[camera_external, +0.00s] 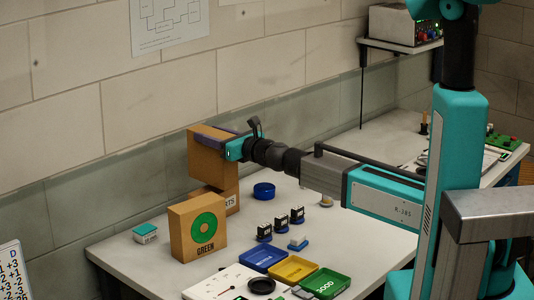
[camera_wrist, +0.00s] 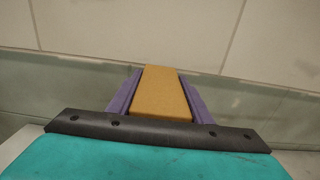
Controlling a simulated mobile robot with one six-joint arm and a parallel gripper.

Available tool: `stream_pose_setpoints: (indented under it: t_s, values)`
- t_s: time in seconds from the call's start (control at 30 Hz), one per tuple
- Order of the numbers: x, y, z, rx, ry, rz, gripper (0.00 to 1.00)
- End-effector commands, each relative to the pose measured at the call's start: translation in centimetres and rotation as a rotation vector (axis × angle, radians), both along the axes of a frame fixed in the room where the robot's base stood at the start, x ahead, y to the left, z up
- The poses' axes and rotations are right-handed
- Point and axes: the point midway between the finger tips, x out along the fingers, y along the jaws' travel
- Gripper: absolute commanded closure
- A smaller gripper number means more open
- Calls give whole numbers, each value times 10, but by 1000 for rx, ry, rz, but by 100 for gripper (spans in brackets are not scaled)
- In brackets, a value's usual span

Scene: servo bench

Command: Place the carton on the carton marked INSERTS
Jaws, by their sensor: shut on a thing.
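A plain brown carton (camera_external: 206,163) is held upright between the purple fingers of my gripper (camera_external: 224,140). In the wrist view the carton (camera_wrist: 163,92) sits between both fingers of my gripper (camera_wrist: 160,95), which touch its sides. The carton marked INSERTS (camera_external: 233,203) stands on the bench directly below, with only the end of its lettering showing. The held carton hides part of its top. I cannot tell whether the two cartons touch or a small gap is between them.
A carton marked GREEN (camera_external: 185,240) stands in front of the INSERTS carton. A small teal box (camera_external: 145,235) is at left. The wall is close behind.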

Motion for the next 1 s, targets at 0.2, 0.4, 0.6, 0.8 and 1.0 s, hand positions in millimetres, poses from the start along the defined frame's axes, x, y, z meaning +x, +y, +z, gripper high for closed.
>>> stream_pose_setpoints:
  t_s: [0.2,0.4,0.6,0.8,1.0]
  values:
    - [0,0,-20,1,0,0,100]
    - [0,0,-23,1,0,0,100]
    - [0,0,-22,1,0,0,100]
    - [0,0,-26,1,0,0,100]
    - [0,0,-26,1,1,0,36]
